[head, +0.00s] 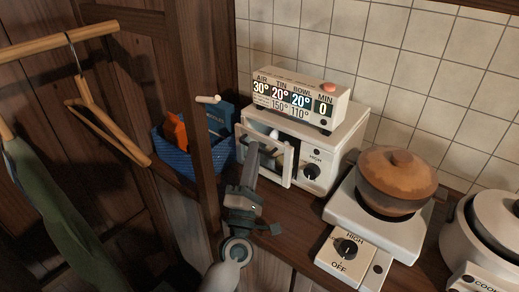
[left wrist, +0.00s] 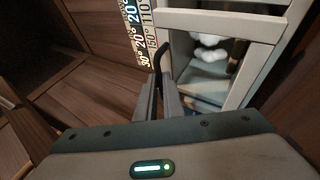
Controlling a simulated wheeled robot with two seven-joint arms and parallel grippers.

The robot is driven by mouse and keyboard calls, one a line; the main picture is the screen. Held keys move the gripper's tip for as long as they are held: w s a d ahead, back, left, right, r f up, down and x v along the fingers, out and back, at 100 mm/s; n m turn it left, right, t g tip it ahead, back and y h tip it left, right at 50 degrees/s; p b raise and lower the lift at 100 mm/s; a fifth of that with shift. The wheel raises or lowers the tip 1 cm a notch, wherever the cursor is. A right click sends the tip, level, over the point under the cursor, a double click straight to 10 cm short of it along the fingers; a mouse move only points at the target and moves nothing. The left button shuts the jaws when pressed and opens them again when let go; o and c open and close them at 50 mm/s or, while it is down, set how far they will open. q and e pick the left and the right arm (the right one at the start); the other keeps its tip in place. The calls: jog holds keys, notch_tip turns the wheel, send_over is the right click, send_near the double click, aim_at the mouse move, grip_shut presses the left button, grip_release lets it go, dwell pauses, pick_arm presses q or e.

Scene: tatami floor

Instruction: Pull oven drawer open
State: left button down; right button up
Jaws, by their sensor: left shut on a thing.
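The white oven (head: 340,137) stands on the wooden counter against the tiled wall. Its glazed front (head: 275,163) stands out from the body at an angle, partly open. My left gripper (head: 252,160) is at the left edge of this front. In the left wrist view, my left gripper (left wrist: 160,88) is shut on the dark handle (left wrist: 163,55) of the oven front (left wrist: 235,24). White round items (left wrist: 208,42) show inside the oven. The fingertips are small and partly hidden in the head view. My right gripper is in neither view.
A display box (head: 298,98) sits on the oven. A hot plate (head: 385,215) with a brown lidded pot (head: 397,178) and a white cooker (head: 485,225) stand at right. A wooden post (head: 203,165) and blue basket (head: 212,153) are close left of my arm.

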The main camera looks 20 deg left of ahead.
pick_arm(q)
jog(key=shift+s+a, duration=0.2)
jog(key=shift+s, duration=0.4)
jog(key=c, duration=1.9)
grip_release()
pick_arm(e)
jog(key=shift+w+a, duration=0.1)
